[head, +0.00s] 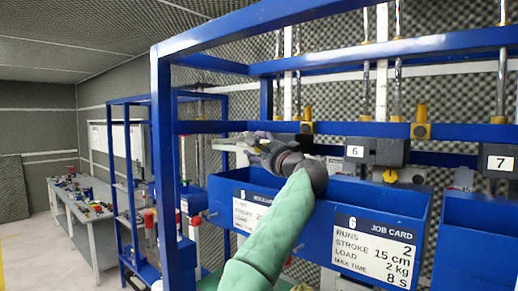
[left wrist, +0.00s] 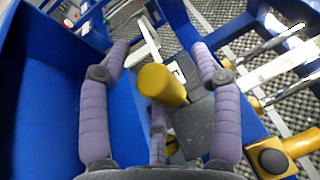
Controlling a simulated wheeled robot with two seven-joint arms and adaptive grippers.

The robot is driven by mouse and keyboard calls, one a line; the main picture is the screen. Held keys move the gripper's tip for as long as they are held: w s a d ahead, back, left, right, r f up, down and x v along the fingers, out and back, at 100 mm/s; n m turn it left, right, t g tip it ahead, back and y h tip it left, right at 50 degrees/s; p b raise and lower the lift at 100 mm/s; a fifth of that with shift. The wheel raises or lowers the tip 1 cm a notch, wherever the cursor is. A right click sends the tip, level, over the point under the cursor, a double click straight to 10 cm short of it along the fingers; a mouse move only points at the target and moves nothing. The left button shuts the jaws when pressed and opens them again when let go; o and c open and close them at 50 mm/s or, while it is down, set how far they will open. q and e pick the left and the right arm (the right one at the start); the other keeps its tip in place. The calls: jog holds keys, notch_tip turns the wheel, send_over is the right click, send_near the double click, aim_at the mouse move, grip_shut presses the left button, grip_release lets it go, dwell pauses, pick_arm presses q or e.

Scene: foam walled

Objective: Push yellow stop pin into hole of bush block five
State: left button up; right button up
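In the left wrist view, a yellow stop pin (left wrist: 162,84) points toward the camera, in front of a dark grey block (left wrist: 198,120) that I take to be bush block five. Whether the pin sits in its hole cannot be seen. My left gripper (left wrist: 160,75) has its purple-grey fingers spread around the pin, with visible gaps on both sides; the third finger is below it. In the head view my left gripper (head: 262,148) is at the blue rail above the left bin, and it hides the pin and most of block five. My right gripper is not in view.
Block six (head: 376,150) and block seven (head: 497,160) stand to the right along the blue frame (head: 230,127). A blue bin (head: 400,200) with a job card lies below block six. Vertical rods rise behind. A table (head: 85,215) with small parts is far left.

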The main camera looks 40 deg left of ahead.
pick_arm(q)
jog(key=shift+w+d+f, duration=0.25)
jog(key=shift+w+f, duration=0.15)
jog(key=shift+f, duration=0.05)
jog(key=shift+d, duration=0.1)
jog(key=shift+s+d+f, duration=0.15)
jog(key=shift+s+d, duration=0.05)
jog(key=shift+d, duration=0.05)
jog(key=r+v, duration=0.1)
jog(key=v, duration=0.6)
jog(key=shift+s+f, duration=0.2)
jog(key=shift+s, duration=0.1)
jog(key=shift+a, duration=0.1)
